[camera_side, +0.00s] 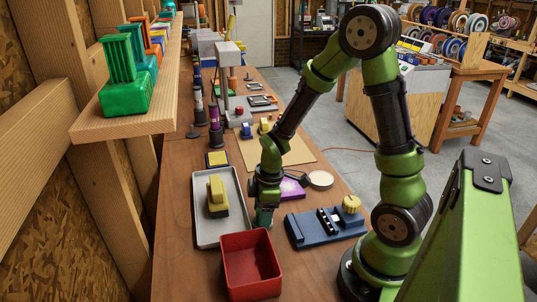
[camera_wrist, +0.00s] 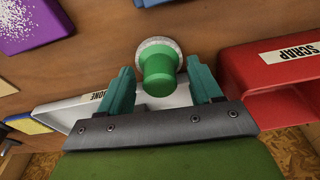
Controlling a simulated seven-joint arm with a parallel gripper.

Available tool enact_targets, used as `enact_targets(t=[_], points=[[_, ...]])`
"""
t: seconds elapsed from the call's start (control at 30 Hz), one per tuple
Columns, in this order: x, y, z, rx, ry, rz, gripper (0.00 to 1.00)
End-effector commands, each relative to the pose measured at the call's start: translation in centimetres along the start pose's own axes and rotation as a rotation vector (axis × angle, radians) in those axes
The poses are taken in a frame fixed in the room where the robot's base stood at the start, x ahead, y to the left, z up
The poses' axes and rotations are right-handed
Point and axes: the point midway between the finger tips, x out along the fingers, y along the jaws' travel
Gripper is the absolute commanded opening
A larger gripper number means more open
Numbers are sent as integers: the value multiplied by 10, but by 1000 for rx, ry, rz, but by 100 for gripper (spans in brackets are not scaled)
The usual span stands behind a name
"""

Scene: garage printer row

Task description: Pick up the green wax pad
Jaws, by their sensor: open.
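The green wax pad (camera_wrist: 158,72) shows in the wrist view as a green knob on a round, pale speckled base, on the wooden bench. My gripper (camera_wrist: 160,68) is open, with one teal finger on each side of the green knob. There seems to be a gap on both sides, and I cannot tell how low the fingers reach. In the side view my gripper (camera_side: 264,217) points down at the bench between the grey tray and the blue fixture. There I cannot tell the pad apart from the fingers.
A grey tray (camera_side: 238,217) holding a yellow block (camera_side: 217,192) lies to the left. A red scrap bin (camera_side: 250,262) stands close in front. A blue fixture (camera_side: 318,236) with a yellow knob (camera_side: 351,203) is to the right. A purple block (camera_side: 291,189) lies just behind.

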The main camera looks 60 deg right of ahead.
Motion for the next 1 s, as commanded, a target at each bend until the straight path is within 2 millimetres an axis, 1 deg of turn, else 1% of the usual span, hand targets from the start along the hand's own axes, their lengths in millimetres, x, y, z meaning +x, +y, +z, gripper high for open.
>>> enact_targets(t=[0.03, 0.07, 0.4, 0.43, 0.63, 0.73, 0.87, 1.0], points=[[0, 0, 0, 0, 0, 0, 64], [0, 0, 0, 0, 0, 0, 60], [0, 0, 0, 0, 0, 0, 8], [0, 0, 0, 0, 0, 0, 4], [-1, 0, 0, 0, 0, 1, 4], [-7, 1, -2, -1, 2, 3, 4], [-27, 1, -5, -2, 5, 7, 4], [-57, 1, -10, -1, 5, 7, 4]])
